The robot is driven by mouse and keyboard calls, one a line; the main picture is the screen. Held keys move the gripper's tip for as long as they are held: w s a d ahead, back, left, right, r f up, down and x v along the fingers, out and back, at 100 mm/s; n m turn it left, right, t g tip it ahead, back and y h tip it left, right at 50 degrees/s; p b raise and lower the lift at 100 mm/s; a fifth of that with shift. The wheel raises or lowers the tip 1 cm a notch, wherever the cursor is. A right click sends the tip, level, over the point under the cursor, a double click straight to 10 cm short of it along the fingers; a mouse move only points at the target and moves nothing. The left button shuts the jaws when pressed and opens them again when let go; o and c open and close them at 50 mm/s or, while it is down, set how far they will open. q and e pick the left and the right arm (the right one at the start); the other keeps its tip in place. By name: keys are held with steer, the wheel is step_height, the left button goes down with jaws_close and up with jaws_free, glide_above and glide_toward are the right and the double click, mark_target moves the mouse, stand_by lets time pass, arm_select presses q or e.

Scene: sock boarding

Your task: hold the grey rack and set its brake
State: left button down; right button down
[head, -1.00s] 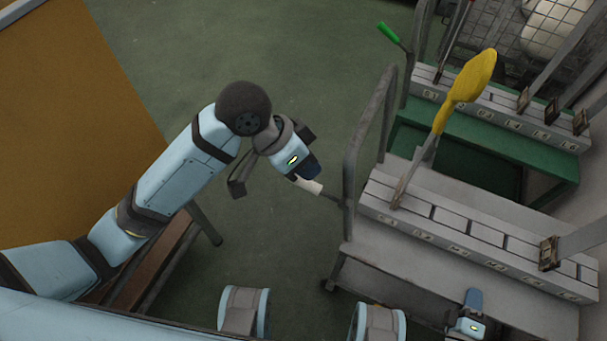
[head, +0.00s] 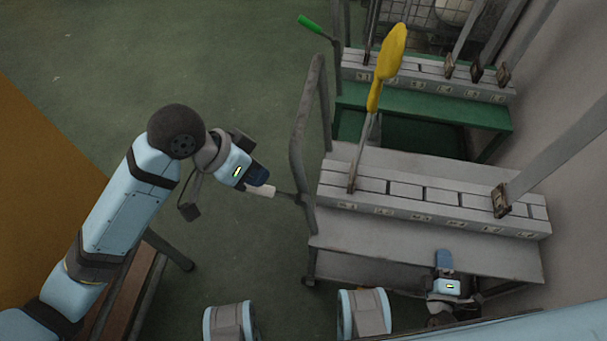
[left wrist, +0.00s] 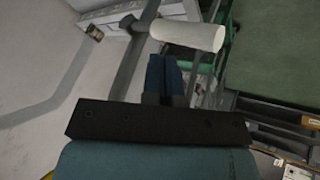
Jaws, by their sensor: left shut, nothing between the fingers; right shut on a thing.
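The grey rack (head: 420,259) stands at right of centre in the head view, with a slotted top and a tall side rail. Its brake lever has a white handle (head: 262,191) that sticks out to the left, low by the rail. My left gripper (head: 258,175) is shut and empty, right beside the white handle. In the left wrist view, the handle (left wrist: 187,34) lies across just beyond the shut blue fingertips (left wrist: 166,62); I cannot tell whether they touch. My right gripper (head: 444,260) is shut on the grey rack's front edge; its fingertips partly hide that edge.
A yellow sock form (head: 388,65) stands on the grey rack. Behind is a green rack (head: 425,101) with a green-handled lever (head: 313,23). A wall is at right. A brown bench (head: 137,285) stands at lower left. Green floor (head: 230,60) is open at upper left.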

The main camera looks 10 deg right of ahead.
mark_target(265, 189)
arm_select(q)
steer(key=shift+w+a+f, duration=0.1)
steer(key=shift+a+f, duration=0.1)
steer(key=shift+f, duration=0.65)
steer(key=shift+w+a+f, duration=0.15)
steer(key=shift+f, duration=0.7)
steer(key=shift+w+a+f, duration=0.1)
steer(key=shift+a+f, duration=0.1)
steer(key=shift+f, duration=0.65)
stand_by(1.9)
steer(key=shift+s+d+r, duration=0.15)
steer(key=shift+d+r, duration=0.05)
steer(key=shift+r, duration=0.8)
steer(key=shift+s+d+r, duration=0.1)
steer(key=shift+d+r, duration=0.15)
steer(key=shift+r, duration=0.75)
steer(key=shift+s+d+r, duration=0.15)
steer(key=shift+d+r, duration=0.05)
steer(key=shift+r, duration=0.8)
steer(key=shift+s+d+r, duration=0.1)
steer(key=shift+d+r, duration=0.1)
steer(key=shift+r, duration=0.6)
steer(key=shift+s+d+r, duration=0.15)
steer(key=shift+r, duration=0.7)
steer(key=shift+s+d+r, duration=0.1)
steer(key=shift+d+r, duration=0.1)
steer(key=shift+r, duration=0.6)
arm_select(e)
steer(key=c, duration=0.9)
jaws_free()
